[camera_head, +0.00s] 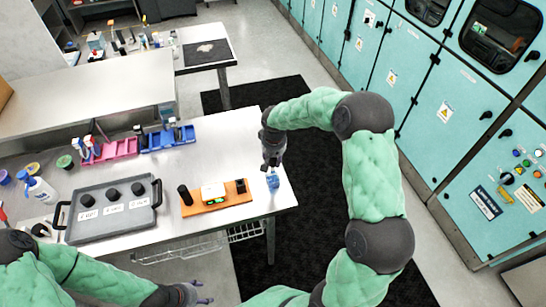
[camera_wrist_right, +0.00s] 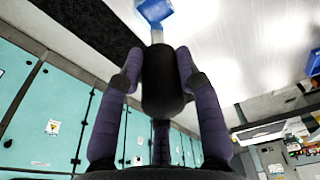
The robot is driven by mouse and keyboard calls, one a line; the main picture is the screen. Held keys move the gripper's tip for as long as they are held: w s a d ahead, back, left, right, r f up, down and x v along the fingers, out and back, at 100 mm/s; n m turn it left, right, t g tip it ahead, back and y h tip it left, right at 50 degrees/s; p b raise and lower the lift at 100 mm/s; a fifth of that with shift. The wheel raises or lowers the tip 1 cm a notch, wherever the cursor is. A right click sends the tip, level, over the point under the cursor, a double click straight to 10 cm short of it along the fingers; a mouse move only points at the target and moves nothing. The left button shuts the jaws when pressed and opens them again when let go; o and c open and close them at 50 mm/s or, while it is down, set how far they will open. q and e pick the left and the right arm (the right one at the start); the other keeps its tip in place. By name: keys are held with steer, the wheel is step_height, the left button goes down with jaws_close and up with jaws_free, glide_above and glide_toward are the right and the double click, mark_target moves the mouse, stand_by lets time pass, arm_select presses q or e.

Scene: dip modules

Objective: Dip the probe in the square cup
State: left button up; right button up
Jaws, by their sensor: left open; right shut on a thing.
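My right gripper (camera_head: 272,160) is over the right end of the white table. A pale shaft points from the handle to a blue, square-looking cup (camera_wrist_right: 154,9). In the head view this blue cup (camera_head: 272,182) is directly under the gripper, near the table's right edge. The shaft's end meets the cup in the picture, but I cannot tell whether it is inside or just above. My left gripper (camera_head: 196,292) is open and empty, low in front of the table.
An orange board (camera_head: 206,207) with a black cylinder, a white box and a dark holder lies left of the blue cup. A grey tray (camera_head: 75,232) with three black round pieces stands further left.

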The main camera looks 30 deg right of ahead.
mark_target(273, 170)
step_height(273, 170, down, 2)
steer(key=shift+b, duration=0.45)
steer(key=shift+f+b, duration=2.3)
steer(key=shift+f, duration=0.35)
steer(key=shift+r+p, duration=2.05)
steer(key=shift+r, duration=1.75)
